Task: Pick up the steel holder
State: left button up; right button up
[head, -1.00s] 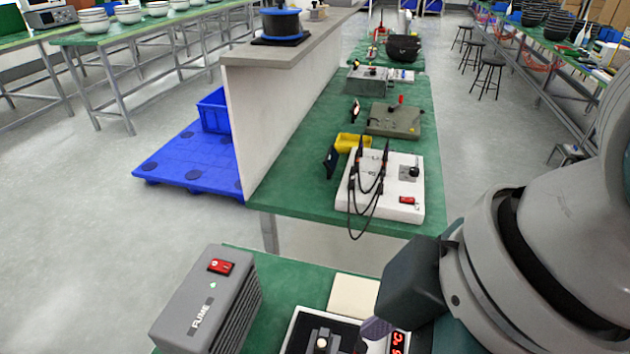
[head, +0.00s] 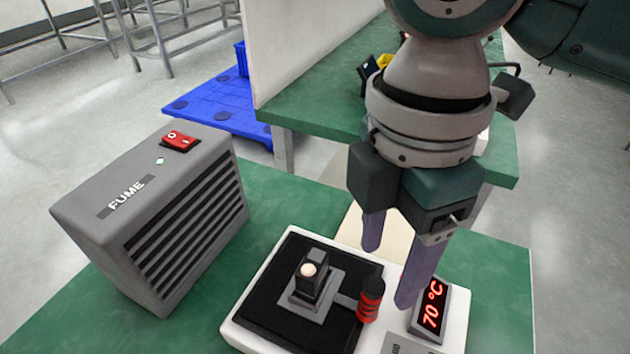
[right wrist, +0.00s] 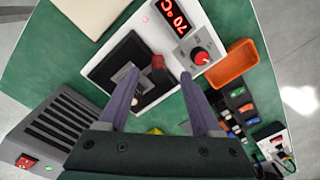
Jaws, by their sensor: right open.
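The steel holder (head: 308,300) is a small grey plate with a dark upright block and a pale round tip. It sits on the black top of the white hot plate (head: 262,332). Its red and black handle (head: 370,300) sticks out to the right. The handle also shows in the right wrist view (right wrist: 159,70). My right gripper (head: 389,276) is open and points down near the handle, holding nothing. In the right wrist view its fingertips (right wrist: 159,77) lie on either side of the handle. Contact cannot be told. My left gripper is not in view.
A grey fume box (head: 150,215) stands left of the hot plate. The hot plate's display (head: 433,304) reads 70 °C. In the right wrist view an orange tray (right wrist: 232,69) and several small parts lie right of the plate. Green bench is clear between box and plate.

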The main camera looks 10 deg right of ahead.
aim_at(373, 285)
jog(key=f, duration=0.4)
jog(key=a+f+b, duration=0.1)
jog(key=f, duration=0.1)
jog(key=shift+s, duration=0.15)
jog(key=shift+r, duration=0.1)
jog(key=shift+c, duration=0.4)
grip_shut()
